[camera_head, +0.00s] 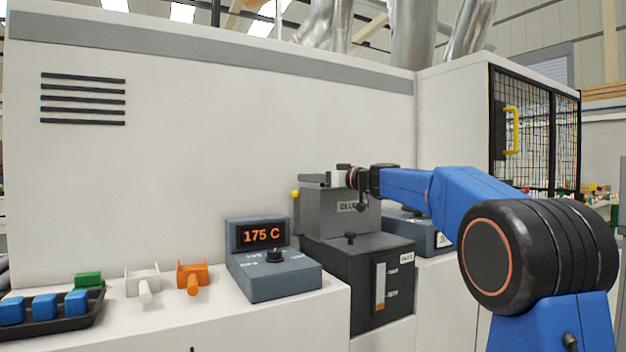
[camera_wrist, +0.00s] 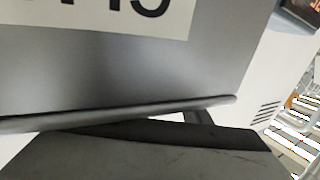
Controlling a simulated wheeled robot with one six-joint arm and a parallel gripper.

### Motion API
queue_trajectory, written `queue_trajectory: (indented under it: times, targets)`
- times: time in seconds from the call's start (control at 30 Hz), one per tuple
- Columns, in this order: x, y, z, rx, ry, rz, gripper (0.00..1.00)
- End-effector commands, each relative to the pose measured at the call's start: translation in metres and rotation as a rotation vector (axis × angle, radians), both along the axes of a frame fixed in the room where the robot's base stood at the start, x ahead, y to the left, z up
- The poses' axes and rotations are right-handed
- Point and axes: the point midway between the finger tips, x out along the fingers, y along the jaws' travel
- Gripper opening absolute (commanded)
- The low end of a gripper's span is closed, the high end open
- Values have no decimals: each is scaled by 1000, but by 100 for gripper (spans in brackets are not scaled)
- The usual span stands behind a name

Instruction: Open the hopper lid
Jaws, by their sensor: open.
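The grey hopper (camera_head: 345,222) stands on a black base unit, its front carrying a label of which "GLUE" is partly readable. Its top, where the lid would be, is largely hidden behind my gripper and wrist. My gripper (camera_head: 322,180) is open, at the height of the hopper's top edge, pointing left; I cannot tell whether it touches the lid. In the wrist view, the hopper's grey front (camera_wrist: 130,70) appears close up with part of its label, ending in a rounded grey edge. A dark surface lies beyond a narrow wedge gap; I cannot tell whether it is the lid.
A control box (camera_head: 272,275) reading 175 C stands left of the hopper. A yellow ball knob (camera_head: 295,194) is at the hopper's left. The black base unit (camera_head: 335,270) has a knob on top. Orange and white clamps and a tray (camera_head: 70,322) of blue blocks lie further left.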

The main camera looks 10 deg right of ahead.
Motion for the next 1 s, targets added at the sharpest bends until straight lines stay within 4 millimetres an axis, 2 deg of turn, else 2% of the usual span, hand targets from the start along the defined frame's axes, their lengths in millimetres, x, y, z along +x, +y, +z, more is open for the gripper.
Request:
queue_trajectory:
  times: [0.13, 0.3, 0.67, 0.87, 1.0]
  targets:
    - [0, 0, 0, 0, 0, 0, 41]
    - [0, 0, 0, 0, 0, 0, 0]
    - [0, -2, 8, 33, 10, 0, 0]
    - [2, -7, 30, 132, 41, 0, 0]
    - [5, -16, 53, 240, 76, -1, 0]
